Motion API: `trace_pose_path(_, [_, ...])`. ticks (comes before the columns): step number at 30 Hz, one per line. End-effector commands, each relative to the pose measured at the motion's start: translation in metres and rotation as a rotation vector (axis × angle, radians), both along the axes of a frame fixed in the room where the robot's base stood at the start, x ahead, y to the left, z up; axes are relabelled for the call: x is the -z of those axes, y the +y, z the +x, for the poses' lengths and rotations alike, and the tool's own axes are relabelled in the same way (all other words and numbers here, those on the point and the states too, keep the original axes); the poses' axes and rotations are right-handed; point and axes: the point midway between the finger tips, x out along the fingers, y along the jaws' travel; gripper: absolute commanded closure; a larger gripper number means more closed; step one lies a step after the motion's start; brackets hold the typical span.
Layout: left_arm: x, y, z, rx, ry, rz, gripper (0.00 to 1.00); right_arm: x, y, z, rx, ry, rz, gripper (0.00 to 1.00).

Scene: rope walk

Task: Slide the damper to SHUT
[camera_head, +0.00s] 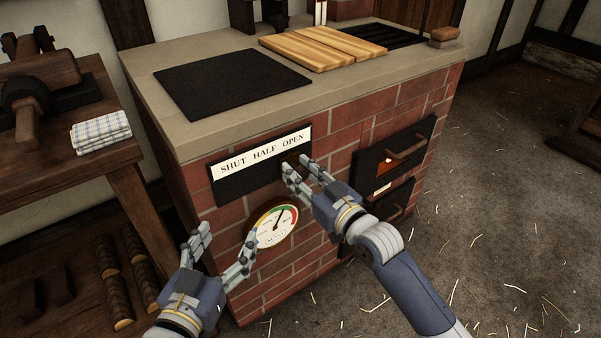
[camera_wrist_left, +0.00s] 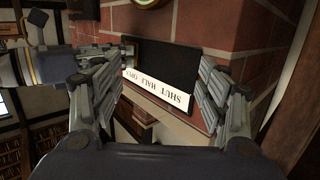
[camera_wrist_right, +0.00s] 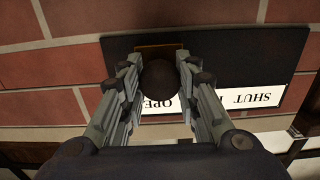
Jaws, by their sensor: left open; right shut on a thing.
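The damper plate (camera_head: 240,183) is a black panel on the brick front of the stove, with a white strip reading SHUT, HALF, OPEN from left to right. The damper's dark round knob (camera_wrist_right: 160,79) is at the OPEN end, and my right gripper (camera_wrist_right: 160,95) is shut on it. In the head view my right gripper (camera_head: 306,172) hides most of the knob. My left gripper (camera_head: 222,252) is open and empty, below and left of the plate, by the gauge. The plate also shows upside down in the left wrist view (camera_wrist_left: 160,55).
A round gauge (camera_head: 273,226) sits on the bricks below the plate. A stove door with a handle (camera_head: 405,148) is to the right. Wooden boards (camera_head: 322,46) lie on the stove top. A wooden bench with a folded checked cloth (camera_head: 101,131) stands at the left.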

Motion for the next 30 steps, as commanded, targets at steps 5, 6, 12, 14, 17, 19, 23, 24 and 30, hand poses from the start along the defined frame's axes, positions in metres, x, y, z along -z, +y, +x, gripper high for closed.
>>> trace_pose_path(5, [0.012,0.003,-0.003,-0.005,0.069,0.018,0.32,-0.001,0.004,-0.003,-0.001,0.002,0.002,1.0])
trace_pose_path(6, [0.019,0.005,-0.006,-0.007,0.102,0.025,0.32,-0.001,0.006,-0.004,-0.001,0.002,0.002,1.0])
trace_pose_path(12, [0.052,0.013,-0.022,-0.018,0.285,0.069,0.32,-0.001,0.015,-0.011,-0.002,0.003,0.002,1.0])
trace_pose_path(14, [0.062,0.017,-0.028,-0.023,0.34,0.082,0.32,-0.001,0.019,-0.013,-0.002,0.003,0.002,1.0])
trace_pose_path(17, [0.077,0.022,-0.04,-0.029,0.431,0.104,0.32,-0.001,0.024,-0.017,-0.003,0.004,0.002,1.0])
trace_pose_path(19, [0.087,0.026,-0.049,-0.034,0.494,0.118,0.32,0.0,0.027,-0.019,-0.002,0.003,0.001,1.0])
trace_pose_path(23, [0.104,0.033,-0.069,-0.042,0.612,0.144,0.32,-0.001,0.034,-0.024,-0.003,0.003,0.003,1.0])
trace_pose_path(24, [0.108,0.036,-0.075,-0.044,0.649,0.153,0.32,0.0,0.037,-0.026,-0.003,0.004,0.002,1.0])
trace_pose_path(30, [0.126,0.048,-0.111,-0.056,0.832,0.191,0.32,0.0,0.05,-0.035,-0.003,0.006,0.002,1.0])
